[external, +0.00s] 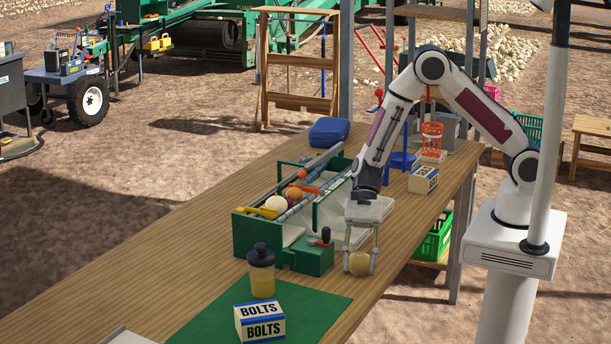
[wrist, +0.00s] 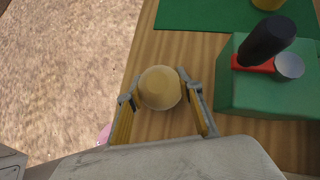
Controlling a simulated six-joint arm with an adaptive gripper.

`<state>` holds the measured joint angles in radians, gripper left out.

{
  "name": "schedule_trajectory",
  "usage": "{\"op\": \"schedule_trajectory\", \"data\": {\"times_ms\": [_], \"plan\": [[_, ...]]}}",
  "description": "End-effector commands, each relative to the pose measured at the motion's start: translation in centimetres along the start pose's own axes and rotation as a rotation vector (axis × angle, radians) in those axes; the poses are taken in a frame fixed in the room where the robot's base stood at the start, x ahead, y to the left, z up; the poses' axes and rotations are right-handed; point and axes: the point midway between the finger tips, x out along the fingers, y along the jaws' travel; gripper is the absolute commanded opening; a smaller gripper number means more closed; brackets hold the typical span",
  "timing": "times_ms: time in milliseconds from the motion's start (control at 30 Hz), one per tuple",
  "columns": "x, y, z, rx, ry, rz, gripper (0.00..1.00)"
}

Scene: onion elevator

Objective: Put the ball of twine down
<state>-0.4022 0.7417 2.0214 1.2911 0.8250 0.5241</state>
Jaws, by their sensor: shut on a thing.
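The ball of twine (external: 359,263) is a tan, roundish ball near the right edge of the wooden table. My gripper (external: 359,268) points down with its two fingers on either side of the ball, shut on it. In the wrist view the ball of twine (wrist: 160,88) sits between the fingertips of my gripper (wrist: 161,92), over the wood. The ball is at or very close to the tabletop; I cannot tell whether it touches.
A green elevator model (external: 262,238) with several balls stands left of my gripper; its green box with a black-knobbed red lever (wrist: 270,85) is close by. A jar (external: 262,275) and a bolts box (external: 260,322) are on the green mat (external: 325,305). The table edge is close.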

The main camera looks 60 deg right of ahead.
Motion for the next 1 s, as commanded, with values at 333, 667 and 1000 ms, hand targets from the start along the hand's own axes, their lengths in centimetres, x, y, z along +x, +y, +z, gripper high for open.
{"op": "schedule_trajectory", "data": {"times_ms": [333, 667, 1000], "plan": [[0.2, 0.0, -0.2, 0.001, 0.0, 0.0, 0.52], [0.2, 0.0, -0.2, 0.001, 0.0, 0.0, 0.52], [-1.4, -0.1, 0.0, 0.001, 0.0, -0.002, 0.52]]}}
